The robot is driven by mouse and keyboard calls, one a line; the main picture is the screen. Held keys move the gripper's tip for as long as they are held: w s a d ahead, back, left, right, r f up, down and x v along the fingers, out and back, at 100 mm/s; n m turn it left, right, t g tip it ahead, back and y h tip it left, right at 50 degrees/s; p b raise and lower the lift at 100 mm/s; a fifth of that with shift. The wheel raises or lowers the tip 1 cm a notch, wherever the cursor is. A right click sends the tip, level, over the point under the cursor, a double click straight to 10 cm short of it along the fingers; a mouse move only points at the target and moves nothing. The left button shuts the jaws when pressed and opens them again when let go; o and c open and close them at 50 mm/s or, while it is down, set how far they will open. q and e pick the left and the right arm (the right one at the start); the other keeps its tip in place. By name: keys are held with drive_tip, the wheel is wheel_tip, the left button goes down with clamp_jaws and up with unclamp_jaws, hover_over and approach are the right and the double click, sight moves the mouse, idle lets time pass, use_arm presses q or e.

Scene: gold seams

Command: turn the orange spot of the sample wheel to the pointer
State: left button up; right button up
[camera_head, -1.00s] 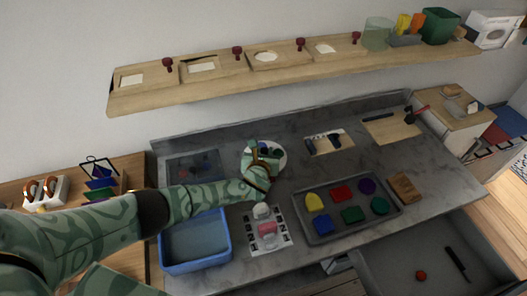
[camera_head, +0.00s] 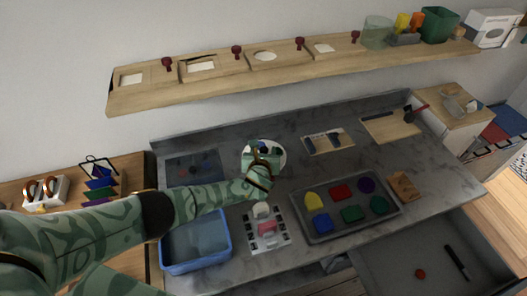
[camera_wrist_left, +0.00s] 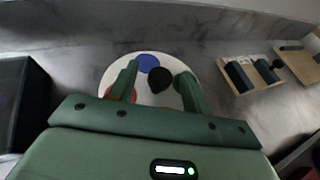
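The sample wheel (camera_head: 281,157) is a white disc on the grey counter, partly covered by my left gripper (camera_head: 262,150) in the head view. In the left wrist view the wheel (camera_wrist_left: 168,58) shows a blue spot (camera_wrist_left: 148,62) at its far side and a black knob (camera_wrist_left: 160,80) near its middle. An orange-red spot (camera_wrist_left: 122,97) shows partly behind the left finger. My left gripper (camera_wrist_left: 158,78) is open, its fingers apart on either side of the knob, with gaps visible. I cannot make out the pointer. My right gripper is not in view.
A blue bin (camera_head: 195,243) and a checkered card (camera_head: 266,229) lie in front of the wheel. A grey tray (camera_head: 335,232) of coloured shapes is to the right. Boards with dark tools (camera_head: 327,141) lie behind it. A wooden shelf (camera_head: 220,72) hangs above.

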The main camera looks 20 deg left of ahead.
use_arm(q)
drive_tip(key=p+v, duration=0.1)
drive_tip(key=v, duration=0.1)
drive_tip(key=p+v, duration=0.2)
drive_tip(key=v, duration=0.1)
drive_tip(key=shift+r, duration=0.35)
drive_tip(key=p+v, duration=0.4)
drive_tip(key=v, duration=0.7)
drive_tip(key=shift+f, duration=0.2)
drive_tip(key=shift+s, duration=0.1)
drive_tip(key=shift+r, duration=0.1)
